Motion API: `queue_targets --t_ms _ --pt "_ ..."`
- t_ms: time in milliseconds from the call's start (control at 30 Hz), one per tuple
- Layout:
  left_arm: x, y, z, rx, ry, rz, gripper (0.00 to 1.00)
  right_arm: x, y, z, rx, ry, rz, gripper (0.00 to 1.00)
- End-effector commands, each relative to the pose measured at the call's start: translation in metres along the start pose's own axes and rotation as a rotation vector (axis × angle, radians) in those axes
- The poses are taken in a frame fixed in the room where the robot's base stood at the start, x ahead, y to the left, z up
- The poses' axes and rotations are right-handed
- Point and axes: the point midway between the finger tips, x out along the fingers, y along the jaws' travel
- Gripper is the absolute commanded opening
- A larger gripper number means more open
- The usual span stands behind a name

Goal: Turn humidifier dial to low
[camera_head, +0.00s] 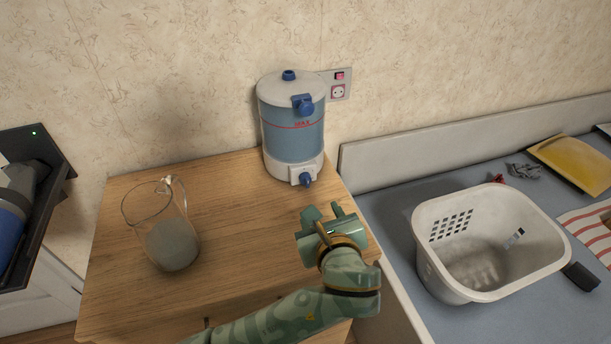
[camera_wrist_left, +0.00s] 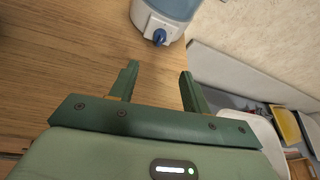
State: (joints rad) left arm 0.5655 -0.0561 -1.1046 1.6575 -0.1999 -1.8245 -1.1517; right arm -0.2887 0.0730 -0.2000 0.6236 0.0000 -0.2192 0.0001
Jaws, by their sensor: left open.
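The humidifier (camera_head: 292,132) stands upright at the back of the wooden cabinet top, with a blue tank, a white lid and a white base. Its blue dial (camera_head: 305,179) is on the front of the base. The dial also shows in the left wrist view (camera_wrist_left: 159,37); I cannot read its setting. My left gripper (camera_head: 325,212) is open and empty, in front of the dial and apart from it. In the left wrist view its two fingers (camera_wrist_left: 158,80) point toward the base, with the dial beyond them. My right gripper is not in view.
A glass jug (camera_head: 172,240) stands on the wooden top (camera_head: 235,215) at left. A white basket (camera_head: 440,262) sits on the grey counter (camera_head: 385,200) at right, with a yellow envelope (camera_head: 572,163) behind it. A wall socket (camera_head: 338,91) is behind the humidifier. The wood between jug and humidifier is clear.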

Motion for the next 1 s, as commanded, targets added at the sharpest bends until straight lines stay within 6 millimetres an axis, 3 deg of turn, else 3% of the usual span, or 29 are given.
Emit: queue_targets --t_ms 267,400,600,800,1000 --pt "0.064 0.002 -0.006 0.003 0.0 0.004 0.48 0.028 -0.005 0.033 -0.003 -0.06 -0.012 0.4" --pt "0.101 0.002 -0.007 0.002 0.002 0.003 0.48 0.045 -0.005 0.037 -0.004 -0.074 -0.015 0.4" --pt "0.139 0.002 -0.006 0.002 0.002 0.002 0.48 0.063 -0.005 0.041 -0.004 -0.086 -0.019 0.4" --pt "0.155 0.001 -0.002 0.002 0.001 0.001 0.48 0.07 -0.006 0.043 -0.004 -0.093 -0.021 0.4" --pt "0.157 0.001 0.0 0.001 0.0 0.0 0.48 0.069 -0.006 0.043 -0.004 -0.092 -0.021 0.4"
